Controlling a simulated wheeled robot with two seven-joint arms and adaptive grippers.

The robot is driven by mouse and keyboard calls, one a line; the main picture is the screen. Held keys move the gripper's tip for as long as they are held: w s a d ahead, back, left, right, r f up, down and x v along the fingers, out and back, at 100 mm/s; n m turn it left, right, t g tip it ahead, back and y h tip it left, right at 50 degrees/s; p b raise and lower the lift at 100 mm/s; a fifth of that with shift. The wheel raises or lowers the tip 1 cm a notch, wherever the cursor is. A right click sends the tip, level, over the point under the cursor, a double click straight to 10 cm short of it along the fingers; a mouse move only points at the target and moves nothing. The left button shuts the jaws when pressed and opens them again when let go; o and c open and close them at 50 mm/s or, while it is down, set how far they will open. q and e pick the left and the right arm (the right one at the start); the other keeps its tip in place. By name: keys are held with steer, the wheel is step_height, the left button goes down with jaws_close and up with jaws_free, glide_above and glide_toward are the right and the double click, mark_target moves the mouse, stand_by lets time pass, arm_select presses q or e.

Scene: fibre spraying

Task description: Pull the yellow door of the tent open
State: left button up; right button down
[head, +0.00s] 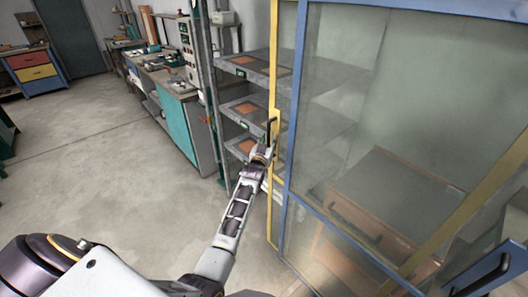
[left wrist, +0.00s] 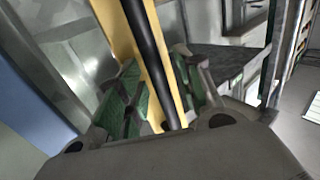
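The tent's yellow door shows as an upright yellow frame (head: 275,85) beside the blue-framed glass panel (head: 288,150) in the head view. A black bar handle (head: 269,130) is fixed to the yellow frame. My left gripper (head: 265,148) is at the lower part of this handle. In the left wrist view, its green-padded fingers (left wrist: 158,95) lie on both sides of the black handle (left wrist: 148,40) and are drawn in around it. The yellow frame (left wrist: 116,25) runs right behind the handle. Finger contact is partly hidden. My right gripper is not in view.
Grey shelves (head: 295,72) with brown squares on them stand left of and behind the yellow frame. A second black handle (head: 488,275) is on blue framing at the lower right. A teal-sided workbench (head: 178,130) stands further left. The grey floor (head: 110,165) is clear.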

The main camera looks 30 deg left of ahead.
arm_select(q)
steer(key=s+d, duration=0.2)
steer(key=s, duration=0.9)
steer(key=shift+s+d, duration=0.15)
steer(key=shift+s, duration=0.1)
stand_by(0.3)
stand_by(0.6)
